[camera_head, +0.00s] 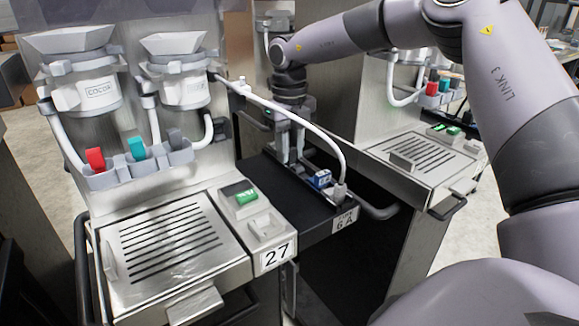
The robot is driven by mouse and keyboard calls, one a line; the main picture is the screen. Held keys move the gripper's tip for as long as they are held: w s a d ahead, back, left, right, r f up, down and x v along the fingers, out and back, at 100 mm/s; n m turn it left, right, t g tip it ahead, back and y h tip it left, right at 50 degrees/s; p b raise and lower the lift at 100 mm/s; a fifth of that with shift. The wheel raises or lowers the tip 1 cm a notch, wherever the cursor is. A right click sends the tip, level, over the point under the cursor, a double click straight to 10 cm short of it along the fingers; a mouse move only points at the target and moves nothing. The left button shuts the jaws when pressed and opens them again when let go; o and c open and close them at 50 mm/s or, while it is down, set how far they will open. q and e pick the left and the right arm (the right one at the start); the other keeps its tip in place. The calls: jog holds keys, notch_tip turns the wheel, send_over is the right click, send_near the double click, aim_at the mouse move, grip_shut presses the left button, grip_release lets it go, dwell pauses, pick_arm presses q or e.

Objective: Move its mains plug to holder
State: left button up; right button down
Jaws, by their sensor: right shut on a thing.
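My right gripper (292,157) comes down from above over the black shelf (270,185) between two dispensers. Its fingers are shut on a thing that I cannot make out. A white cable (322,137) runs from the left dispenser, passes close by this gripper and bends down to a small grey end piece (340,193) near the shelf's front right. Whether this piece is the mains plug or part of a holder is unclear. A small blue block (320,179) with a white mark sits beside it, right of the fingers. My left gripper is not in view.
The left dispenser has a 27 label (275,256), cocoa hopper (98,92), coloured levers and a drip tray (165,240). A plate reading 6A (345,219) marks the shelf front. Another dispenser's drip tray (420,157) stands close on the right. Room between the machines is narrow.

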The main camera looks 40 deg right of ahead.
dwell(0.3)
jog(key=c, duration=0.7)
grip_release()
jog(key=shift+o, duration=0.2)
jog(key=shift+r+p, duration=2.35)
jog(key=shift+r, duration=1.2)
jog(key=shift+f, duration=0.1)
